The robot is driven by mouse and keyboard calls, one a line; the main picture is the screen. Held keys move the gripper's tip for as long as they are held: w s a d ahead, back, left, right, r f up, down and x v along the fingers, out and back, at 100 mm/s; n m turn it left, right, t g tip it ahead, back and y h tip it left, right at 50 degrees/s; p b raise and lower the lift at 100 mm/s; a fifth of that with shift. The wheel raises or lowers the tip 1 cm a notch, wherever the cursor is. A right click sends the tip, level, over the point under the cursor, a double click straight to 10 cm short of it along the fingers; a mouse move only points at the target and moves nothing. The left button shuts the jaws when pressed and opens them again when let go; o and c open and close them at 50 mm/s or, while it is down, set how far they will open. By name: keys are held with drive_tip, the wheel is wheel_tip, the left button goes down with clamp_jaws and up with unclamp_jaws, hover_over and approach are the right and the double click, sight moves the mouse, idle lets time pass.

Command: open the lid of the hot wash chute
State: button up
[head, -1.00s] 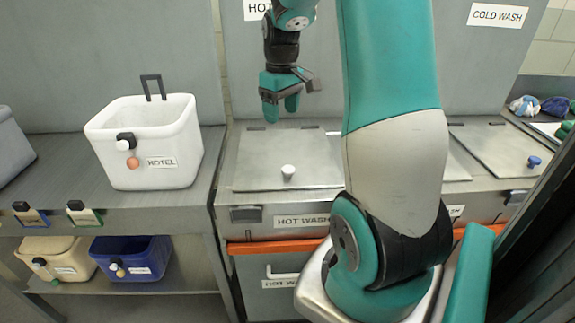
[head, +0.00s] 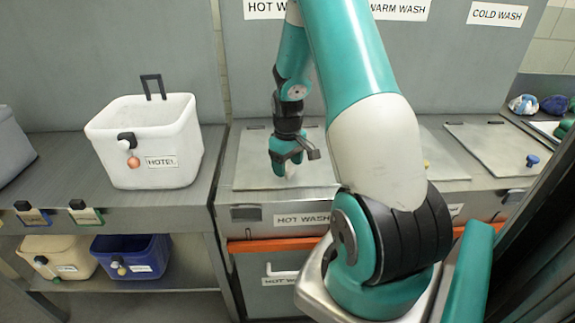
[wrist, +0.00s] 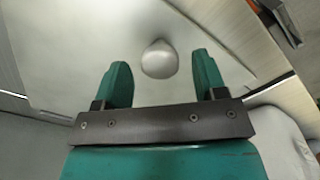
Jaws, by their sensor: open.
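The hot wash lid (head: 252,165) is a flat grey metal panel, lying shut on the counter above the "HOT WASH" label (head: 302,219). In the wrist view the lid (wrist: 60,60) fills most of the picture. Its pale round knob (wrist: 160,59) shows just beyond and between my fingertips. My gripper (head: 284,164) is open and points down over the lid, and in the head view it hides most of the knob. In the wrist view the fingers of my gripper (wrist: 160,75) stand apart on either side of the knob's line, with no visible contact.
A white bin marked "HOTEL" (head: 150,150) stands on the left counter. The cold wash lid (head: 490,150) with a blue knob (head: 529,163) lies at the right. An orange bar (head: 270,245) runs below the counter front. Coloured bundles (head: 540,104) lie at the far right.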

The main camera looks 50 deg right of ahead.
drive_tip(key=shift+f, duration=0.4)
drive_tip(key=shift+c, duration=0.5)
